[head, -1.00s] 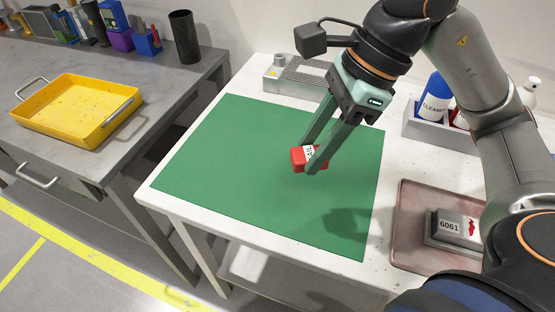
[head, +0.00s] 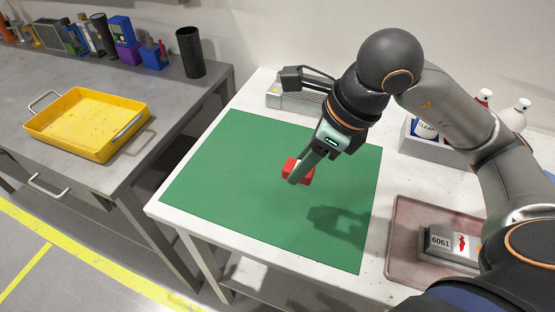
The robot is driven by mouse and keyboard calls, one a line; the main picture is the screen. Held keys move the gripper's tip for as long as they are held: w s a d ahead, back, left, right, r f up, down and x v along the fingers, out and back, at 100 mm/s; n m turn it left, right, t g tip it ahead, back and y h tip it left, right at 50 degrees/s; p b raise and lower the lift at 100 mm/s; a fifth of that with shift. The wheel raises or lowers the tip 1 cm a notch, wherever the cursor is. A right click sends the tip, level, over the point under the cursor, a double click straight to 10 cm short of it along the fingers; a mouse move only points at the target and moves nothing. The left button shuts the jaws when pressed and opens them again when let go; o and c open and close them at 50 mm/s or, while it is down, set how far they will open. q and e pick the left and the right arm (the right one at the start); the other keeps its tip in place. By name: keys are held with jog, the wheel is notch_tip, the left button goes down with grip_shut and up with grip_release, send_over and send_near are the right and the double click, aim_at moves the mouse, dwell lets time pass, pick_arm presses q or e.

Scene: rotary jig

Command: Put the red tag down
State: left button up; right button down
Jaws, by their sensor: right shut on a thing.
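The red tag (head: 303,173) is a small red block above the green mat (head: 225,190) on the white table. My right gripper (head: 294,178) is shut on it. The gripper's shadow falls on the mat to the right of the tag. I cannot tell whether the tag touches the mat. My left gripper is not in view.
A reddish tray (head: 396,256) at the right holds a block marked 6061 (head: 438,243). A caddy with bottles (head: 408,145) stands behind it. A yellow tray (head: 75,128) is on the grey bench at left. The mat's left part is clear.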

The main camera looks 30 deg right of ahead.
send_near(270, 181)
jog(key=shift+w+a+f, duration=0.55)
jog(key=shift+a+f, duration=0.15)
jog(key=shift+f, duration=0.05)
jog(key=shift+w+f, duration=0.15)
jog(key=shift+f, duration=0.85)
jog(key=shift+w+f, duration=0.2)
jog(key=shift+f, duration=0.75)
jog(key=shift+f+b, duration=0.1)
jog(key=shift+b, duration=0.3)
jog(key=shift+c, duration=2.3)
grip_release()
